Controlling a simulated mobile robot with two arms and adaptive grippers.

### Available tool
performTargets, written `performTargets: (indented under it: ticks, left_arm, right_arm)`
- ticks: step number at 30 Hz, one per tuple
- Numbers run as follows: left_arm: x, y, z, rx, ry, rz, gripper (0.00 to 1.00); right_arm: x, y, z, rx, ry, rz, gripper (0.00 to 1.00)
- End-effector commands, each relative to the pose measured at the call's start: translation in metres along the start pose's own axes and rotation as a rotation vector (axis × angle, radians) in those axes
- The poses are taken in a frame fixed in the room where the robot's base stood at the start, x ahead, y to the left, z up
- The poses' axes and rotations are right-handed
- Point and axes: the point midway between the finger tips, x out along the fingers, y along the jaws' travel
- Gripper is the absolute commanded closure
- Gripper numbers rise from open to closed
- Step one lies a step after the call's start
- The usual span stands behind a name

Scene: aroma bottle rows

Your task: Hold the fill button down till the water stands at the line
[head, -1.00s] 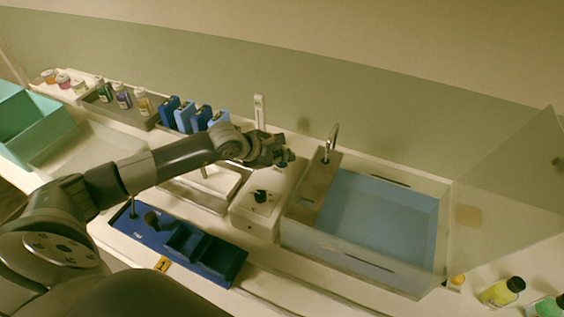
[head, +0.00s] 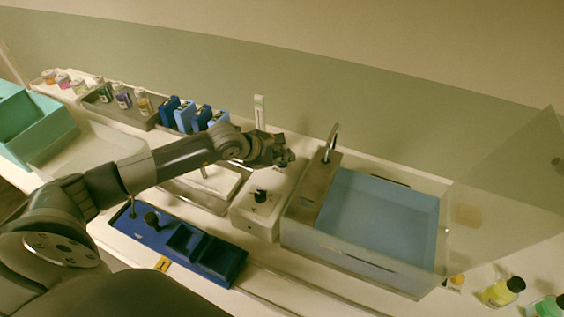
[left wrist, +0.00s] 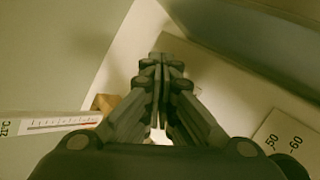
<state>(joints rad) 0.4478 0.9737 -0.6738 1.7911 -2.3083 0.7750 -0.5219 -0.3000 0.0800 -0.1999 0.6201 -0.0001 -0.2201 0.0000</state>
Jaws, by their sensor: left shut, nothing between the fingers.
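A clear-walled basin (head: 300,240) holds pale blue water (head: 385,220) with a thin steel tap (head: 332,140) on the grey deck at its left end. I cannot make out the fill line. My left gripper (head: 288,158) is shut and empty, pointing down over the back of a white control box (head: 245,216) left of the basin. The fill button is not visible and may be hidden under the fingers. In the left wrist view the shut fingertips (left wrist: 161,62) are close to a pale surface; I cannot tell whether they touch it. My right gripper is out of view.
The box carries a black knob (head: 260,196). A white upright gauge (head: 259,110) stands behind my wrist. A clear panel (head: 515,195) rises on the right. A blue tray (head: 165,238) lies in front. Bottles and blue packs line the back left.

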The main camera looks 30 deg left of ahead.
Motion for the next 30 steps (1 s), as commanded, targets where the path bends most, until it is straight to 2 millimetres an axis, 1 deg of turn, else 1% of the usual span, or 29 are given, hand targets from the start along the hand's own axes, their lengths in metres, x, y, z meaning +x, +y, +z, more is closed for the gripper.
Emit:
performTargets:
  ticks: [4, 12, 23, 30]
  left_arm:
    - [-0.001, 0.001, 0.001, 0.000, 0.001, -0.001, 1.00]
    - [-0.011, 0.008, 0.007, 0.000, 0.001, 0.000, 1.00]
    - [-0.012, 0.009, 0.009, 0.000, 0.000, 0.000, 1.00]
    - [-0.024, 0.018, 0.018, 0.001, -0.001, 0.001, 1.00]
  right_arm:
    - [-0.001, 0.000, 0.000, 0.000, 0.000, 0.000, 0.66]
    - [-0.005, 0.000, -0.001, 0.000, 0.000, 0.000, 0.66]
    - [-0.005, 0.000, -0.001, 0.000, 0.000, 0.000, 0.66]
    - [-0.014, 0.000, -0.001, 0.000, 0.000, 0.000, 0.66]
